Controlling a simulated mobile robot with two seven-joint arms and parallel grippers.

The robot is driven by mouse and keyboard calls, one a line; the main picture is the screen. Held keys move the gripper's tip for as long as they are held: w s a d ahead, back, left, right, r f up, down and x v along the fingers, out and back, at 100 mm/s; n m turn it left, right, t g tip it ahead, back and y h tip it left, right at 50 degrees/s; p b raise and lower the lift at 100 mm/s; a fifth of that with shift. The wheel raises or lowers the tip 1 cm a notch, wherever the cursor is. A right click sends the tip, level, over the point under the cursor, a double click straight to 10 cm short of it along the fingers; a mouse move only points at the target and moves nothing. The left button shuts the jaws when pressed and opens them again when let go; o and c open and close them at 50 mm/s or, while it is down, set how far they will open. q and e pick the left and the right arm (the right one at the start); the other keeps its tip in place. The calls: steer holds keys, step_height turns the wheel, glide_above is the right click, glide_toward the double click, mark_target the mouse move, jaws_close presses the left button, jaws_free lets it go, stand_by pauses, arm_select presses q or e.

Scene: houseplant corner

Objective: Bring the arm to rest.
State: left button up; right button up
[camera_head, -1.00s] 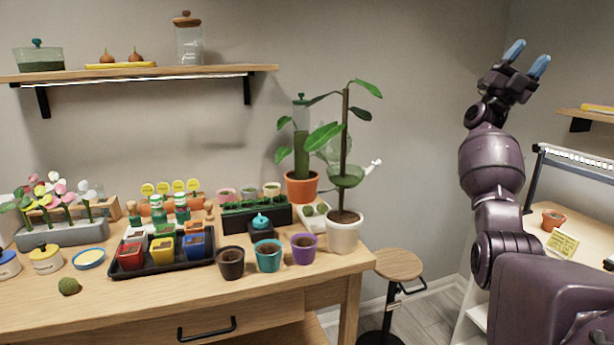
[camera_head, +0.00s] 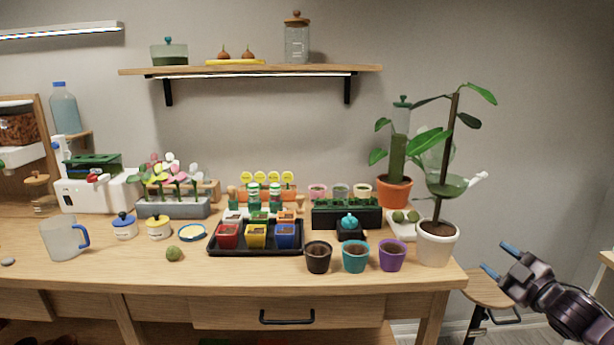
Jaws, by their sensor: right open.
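My right gripper (camera_head: 499,259) is at the lower right of the head view, to the right of the table's right end. Its two blue-tipped fingers are apart, with nothing between them. The dark purple right arm (camera_head: 577,312) comes in from the lower right corner. The gripper appears in front of the stool and apart from the white pot (camera_head: 437,243) with the tall plant. My left gripper is not in view.
The wooden table (camera_head: 150,265) carries a black tray (camera_head: 257,249) of coloured pots, several loose pots and a glass jug (camera_head: 63,239). A stool (camera_head: 487,289) stands right of the table. A shelf (camera_head: 250,71) hangs above. The wall area at right is clear.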

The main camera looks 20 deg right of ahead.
steer(key=s+a+f+g+h, duration=0.1)
steer(key=s+a+f+g, duration=0.45)
steer(key=s+f, duration=0.75)
steer(key=s+a+f+g, duration=0.5)
steer(key=s+a+f, duration=0.2)
steer(key=s+f, duration=0.6)
arm_select(q)
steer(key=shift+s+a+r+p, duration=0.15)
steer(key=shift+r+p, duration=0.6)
steer(key=shift+p, duration=0.3)
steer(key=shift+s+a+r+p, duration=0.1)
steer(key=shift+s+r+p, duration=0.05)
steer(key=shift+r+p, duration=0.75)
arm_select(e)
steer(key=s+a+r+m+t, duration=0.1)
steer(key=a+r+m+t, duration=0.1)
steer(key=a+m, duration=0.7)
steer(key=shift+s+a+r+t, duration=0.2)
steer(key=shift+a+t, duration=0.15)
steer(key=shift+a, duration=3.2)
